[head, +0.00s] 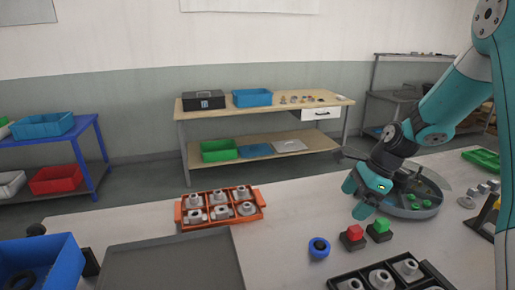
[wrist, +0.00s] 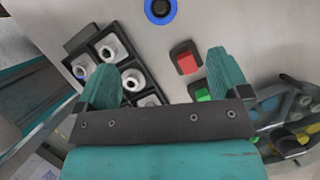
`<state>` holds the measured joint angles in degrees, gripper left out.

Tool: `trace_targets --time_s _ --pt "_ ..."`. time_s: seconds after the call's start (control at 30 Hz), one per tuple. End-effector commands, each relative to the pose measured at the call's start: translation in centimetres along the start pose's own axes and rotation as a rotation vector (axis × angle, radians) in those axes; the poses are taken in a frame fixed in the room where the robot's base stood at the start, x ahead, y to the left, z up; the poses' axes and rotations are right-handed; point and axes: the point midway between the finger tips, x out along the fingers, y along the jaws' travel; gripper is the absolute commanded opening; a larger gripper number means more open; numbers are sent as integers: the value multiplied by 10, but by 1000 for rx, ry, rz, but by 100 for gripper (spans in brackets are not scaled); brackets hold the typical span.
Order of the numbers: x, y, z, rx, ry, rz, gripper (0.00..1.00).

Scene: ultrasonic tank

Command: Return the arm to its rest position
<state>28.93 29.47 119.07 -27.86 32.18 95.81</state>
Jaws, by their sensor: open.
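My arm (head: 447,108) comes in from the upper right in the head view and is bent down over the table. My gripper (head: 357,197) hangs above the table, beside the round tank (head: 428,212) and over the area of the two push buttons. In the wrist view my gripper (wrist: 165,75) has its two teal fingers wide apart with nothing between them. The red button (wrist: 186,58) and green button (wrist: 203,93) show below it, near the right finger. The red button (head: 354,233) and green button (head: 380,226) stand side by side on the table.
An orange tray (head: 179,212) of metal parts, a black tray (head: 335,282) of parts, a grey tray (head: 120,262) and a blue bin (head: 76,247) stand on the table. A blue round knob (head: 319,248) sits left of the red button. Bare table lies between the orange tray and the knob.

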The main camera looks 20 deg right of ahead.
Motion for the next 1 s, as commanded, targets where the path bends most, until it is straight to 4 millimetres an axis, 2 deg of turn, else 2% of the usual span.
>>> trace_targets --time_s 0.07,0.13,0.27,0.3,0.37,0.4,0.5,0.6,0.7,0.83,1.0 --pt "-1 2 5 -30 1 2 94" --pt "-4 9 21 -128 3 8 94" --pt "-14 46 79 -548 8 34 94" --pt "-18 65 100 -726 6 47 94" --pt "-23 98 129 -1012 0 65 94" --pt "-27 121 145 -1204 -8 79 94" --pt "-34 178 172 -1656 -35 106 94" --pt "-40 227 184 -2033 -68 122 94" --pt "-44 260 186 -2300 -97 129 94" --pt "-46 280 185 -2476 -120 134 94" --pt "-47 284 184 -2511 -126 136 94"
